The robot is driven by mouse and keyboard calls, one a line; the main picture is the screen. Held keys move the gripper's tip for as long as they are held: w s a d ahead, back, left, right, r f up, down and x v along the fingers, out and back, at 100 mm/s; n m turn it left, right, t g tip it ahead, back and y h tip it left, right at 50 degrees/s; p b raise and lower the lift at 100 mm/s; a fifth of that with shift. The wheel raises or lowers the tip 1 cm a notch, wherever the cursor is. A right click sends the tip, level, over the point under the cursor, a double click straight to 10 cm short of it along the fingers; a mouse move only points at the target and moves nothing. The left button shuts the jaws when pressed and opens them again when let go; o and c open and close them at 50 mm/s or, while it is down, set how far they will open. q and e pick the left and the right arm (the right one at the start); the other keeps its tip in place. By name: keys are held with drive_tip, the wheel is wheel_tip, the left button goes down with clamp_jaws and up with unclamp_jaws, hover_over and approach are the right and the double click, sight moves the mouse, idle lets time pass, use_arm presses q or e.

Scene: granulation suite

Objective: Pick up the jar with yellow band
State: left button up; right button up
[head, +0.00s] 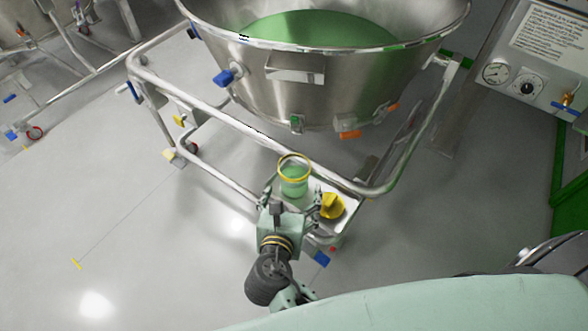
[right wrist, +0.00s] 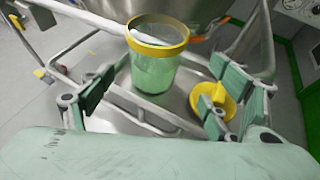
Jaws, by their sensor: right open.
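The jar with yellow band (head: 294,182) is clear, holds something green, and stands upright on a small metal shelf (head: 345,201) on the frame of a large vessel. In the right wrist view the jar (right wrist: 153,72) is ahead of and between the fingers, with its yellow band around the top. My right gripper (head: 292,195) is open, with one finger on each side of the jar; I cannot tell whether either touches it. It also shows in the right wrist view (right wrist: 155,105). My left gripper is not in view.
Open floor lies left.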

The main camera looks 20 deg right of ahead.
sight(297, 169)
drive_tip(key=x, duration=0.2)
drive_tip(key=shift+w+f, duration=0.15)
drive_tip(key=shift+w, duration=0.15)
drive_tip(key=x, duration=0.4)
drive_tip(key=shift+w+a+f, duration=0.1)
drive_tip(key=shift+w+f, duration=0.1)
drive_tip(key=shift+w, duration=0.3)
drive_tip(key=shift+w+f, duration=0.15)
drive_tip(key=shift+c, duration=0.2)
drive_tip(key=c, duration=0.7)
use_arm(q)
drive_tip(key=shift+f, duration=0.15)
use_arm(e)
clamp_jaws()
